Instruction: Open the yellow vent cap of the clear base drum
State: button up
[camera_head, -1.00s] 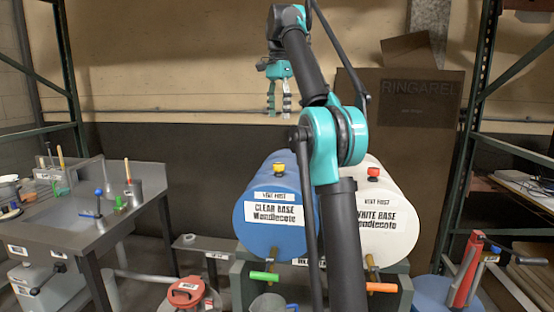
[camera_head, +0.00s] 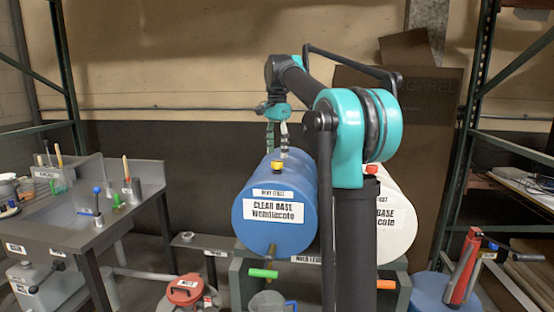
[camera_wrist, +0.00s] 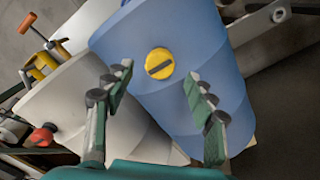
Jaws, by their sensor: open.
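The blue clear base drum (camera_head: 274,208) lies on its side with its labelled end toward the head camera. Its yellow vent cap (camera_head: 277,166) sits on top near that end. In the wrist view the yellow cap (camera_wrist: 160,63) is round with a dark slot across it, on the blue drum (camera_wrist: 185,45). My gripper (camera_head: 277,150) is above and behind the cap in the head view. In the wrist view my gripper (camera_wrist: 158,82) has its fingers spread and empty, one to each side below the cap, apart from it.
The white base drum (camera_head: 397,222) with a red cap (camera_head: 372,169) lies right beside the blue one, partly hidden by my arm. A green-handled tap (camera_head: 263,273) is below the blue drum. A red-lidded can (camera_head: 185,290) and a grey sink bench (camera_head: 75,230) stand left.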

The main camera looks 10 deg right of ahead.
aim_at(277, 161)
jog(key=shift+f, duration=1.75)
jog(key=shift+c, duration=0.5)
jog(key=c, duration=1.1)
jog(key=shift+o, duration=0.2)
